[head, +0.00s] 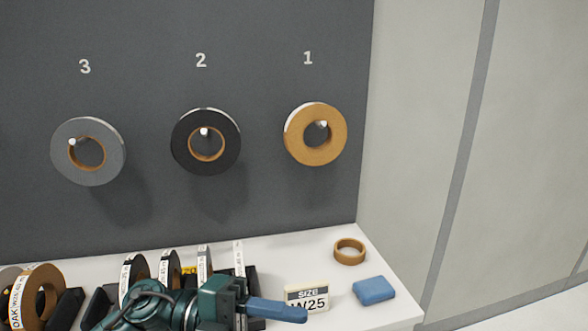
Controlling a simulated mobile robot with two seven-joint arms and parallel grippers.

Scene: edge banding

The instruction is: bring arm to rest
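My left gripper (290,314) is low in the head view, over the front of the white shelf, with its blue fingers pointing right. Its teal arm enters from the bottom left. The fingers overlap in this side view, so I cannot tell whether they are open or shut. No held object shows at their tips. My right gripper is out of view. Three rolls hang on pegs on the dark wall: a grey roll (58,150) under number 3, a black roll (179,141) under 2 and a tan roll (337,143) under 1.
Several labelled rolls stand in dark holders on the shelf's left, including an oak roll (29,300). A size card (303,297) stands just behind the fingers. A blue block (374,290) and a small brown ring (349,257) lie to the right. The shelf's right front is bare.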

